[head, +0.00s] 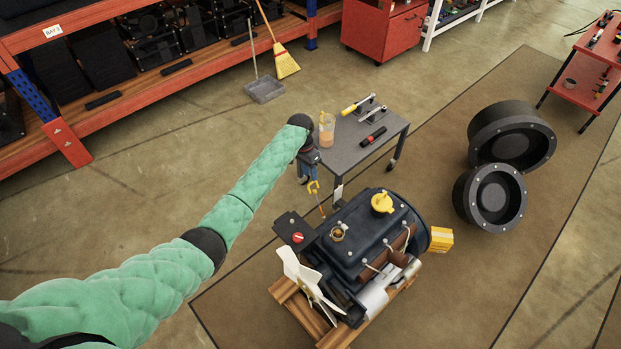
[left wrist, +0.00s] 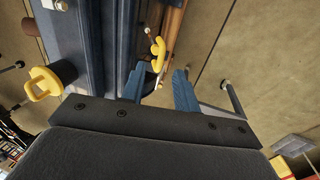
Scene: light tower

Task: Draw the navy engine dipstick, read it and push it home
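The navy engine (head: 345,243) sits on a wooden pallet (head: 298,304). At its far left side the yellow dipstick handle (head: 313,187) stands above a thin stem running down beside the block. My left gripper (head: 309,175) hangs directly above the handle. How deep the dipstick sits is hidden. My right gripper is out of view.
A yellow filler cap (head: 382,203) stands on the engine top. A grey cart (head: 352,150) behind the engine carries a jug (head: 327,131) and several tools. Two black tyre-like rings (head: 490,195) lie at the right. A yellow box (head: 441,239) is beside the engine. Floor at the left is clear.

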